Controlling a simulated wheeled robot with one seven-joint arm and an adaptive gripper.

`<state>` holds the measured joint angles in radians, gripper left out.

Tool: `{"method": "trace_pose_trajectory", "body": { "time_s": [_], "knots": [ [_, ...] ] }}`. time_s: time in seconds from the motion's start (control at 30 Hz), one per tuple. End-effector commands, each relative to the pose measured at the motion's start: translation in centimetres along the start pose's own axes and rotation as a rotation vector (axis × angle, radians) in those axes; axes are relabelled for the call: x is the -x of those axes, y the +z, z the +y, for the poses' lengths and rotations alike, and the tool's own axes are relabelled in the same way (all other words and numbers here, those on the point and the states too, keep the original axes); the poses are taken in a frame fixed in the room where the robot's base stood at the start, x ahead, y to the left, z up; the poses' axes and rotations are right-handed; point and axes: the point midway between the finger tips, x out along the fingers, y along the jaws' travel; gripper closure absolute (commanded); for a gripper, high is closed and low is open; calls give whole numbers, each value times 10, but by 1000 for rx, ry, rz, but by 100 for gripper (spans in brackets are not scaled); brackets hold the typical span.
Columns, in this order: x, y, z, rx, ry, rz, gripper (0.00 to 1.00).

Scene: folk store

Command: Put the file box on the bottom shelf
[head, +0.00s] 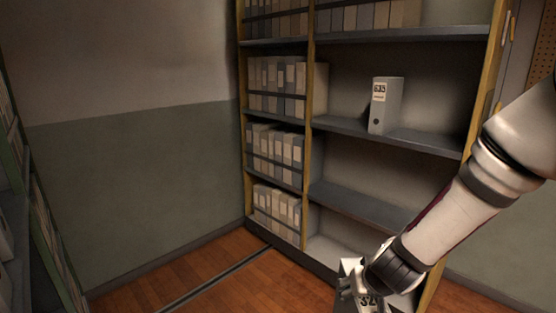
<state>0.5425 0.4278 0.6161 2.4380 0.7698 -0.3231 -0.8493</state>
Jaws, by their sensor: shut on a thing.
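My gripper (347,290) is at the bottom of the head view, low in front of the right-hand bay. It is shut on a pale file box (350,266) with a dark-printed label, partly cut off by the frame and covered by my gripper and arm. The bottom shelf (325,247) of this bay is pale, and its visible part is bare. My arm hides its right part. I cannot tell whether the held box touches the shelf.
Another file box (388,112) with a printed label stands upright on a higher shelf (420,141). The shelf (355,204) between is empty where visible. Rows of boxes (275,208) fill the left bay. A green rack (48,225) stands at left.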

Motion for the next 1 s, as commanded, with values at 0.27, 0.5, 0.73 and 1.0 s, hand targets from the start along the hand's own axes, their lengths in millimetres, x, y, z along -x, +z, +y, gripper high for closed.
{"method": "trace_pose_trajectory", "body": {
  "time_s": [0.27,0.5,0.73,1.0],
  "knots": [
    [48,-24,1,3,3,2,100],
    [87,-41,1,4,4,1,100],
    [126,-54,2,3,4,2,100],
    [171,-68,1,2,1,4,100]
  ]
}}
